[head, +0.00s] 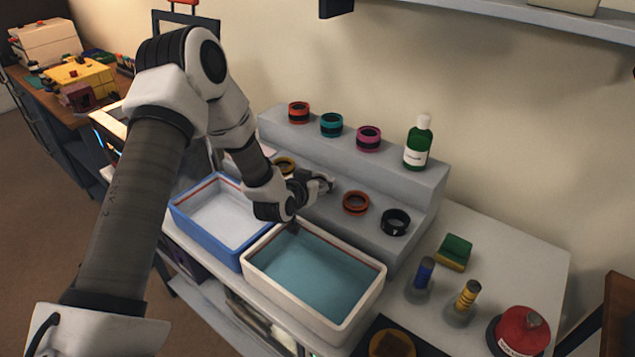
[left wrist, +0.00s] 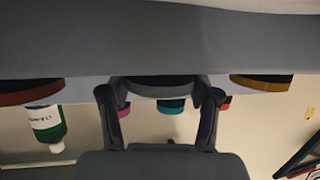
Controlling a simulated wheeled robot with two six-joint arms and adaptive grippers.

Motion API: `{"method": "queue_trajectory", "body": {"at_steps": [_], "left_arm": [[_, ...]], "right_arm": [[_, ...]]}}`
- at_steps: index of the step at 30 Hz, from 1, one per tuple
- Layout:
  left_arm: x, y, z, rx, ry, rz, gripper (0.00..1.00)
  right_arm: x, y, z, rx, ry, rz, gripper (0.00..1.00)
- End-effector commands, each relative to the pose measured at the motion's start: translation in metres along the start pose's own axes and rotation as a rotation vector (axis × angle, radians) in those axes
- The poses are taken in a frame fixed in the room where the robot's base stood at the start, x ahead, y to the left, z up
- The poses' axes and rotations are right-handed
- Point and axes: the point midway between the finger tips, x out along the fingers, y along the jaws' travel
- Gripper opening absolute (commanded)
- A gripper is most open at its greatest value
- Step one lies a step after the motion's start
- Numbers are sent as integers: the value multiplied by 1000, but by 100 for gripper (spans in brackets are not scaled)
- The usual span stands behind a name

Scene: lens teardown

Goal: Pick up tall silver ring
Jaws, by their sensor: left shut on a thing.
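My left gripper (head: 318,184) reaches over the lower step of the grey stand. The tall silver ring (left wrist: 160,90) shows in the left wrist view as a dark grey band between the two fingers of this gripper (left wrist: 161,97). The fingers are shut on its sides. In the head view the ring is mostly hidden by the gripper, and I cannot tell whether it still touches the step. My right gripper is not in view.
The stepped stand (head: 436,190) holds red (head: 298,112), teal (head: 331,124), magenta (head: 368,138), yellow (head: 284,166), orange (head: 356,203) and black (head: 396,222) rings and a green bottle (head: 417,146). A blue-rimmed tray (head: 205,232) and a white-rimmed tray (head: 327,327) stand in front.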

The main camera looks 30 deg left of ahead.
Motion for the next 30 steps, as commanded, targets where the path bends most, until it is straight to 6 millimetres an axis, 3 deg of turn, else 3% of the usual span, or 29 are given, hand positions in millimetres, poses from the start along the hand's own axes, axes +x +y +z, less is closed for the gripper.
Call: {"method": "queue_trajectory", "body": {"at_steps": [5, 12, 23, 30], "left_arm": [[-3, 0, -6, 0, -1, 0, 28], [-14, 0, -33, -2, 2, 0, 28], [-89, -34, -11, -15, -1, 0, 28], [-134, -54, -2, -15, 0, 0, 28]], "right_arm": [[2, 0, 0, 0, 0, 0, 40], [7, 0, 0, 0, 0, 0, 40], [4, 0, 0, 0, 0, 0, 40], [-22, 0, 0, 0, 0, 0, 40]]}}
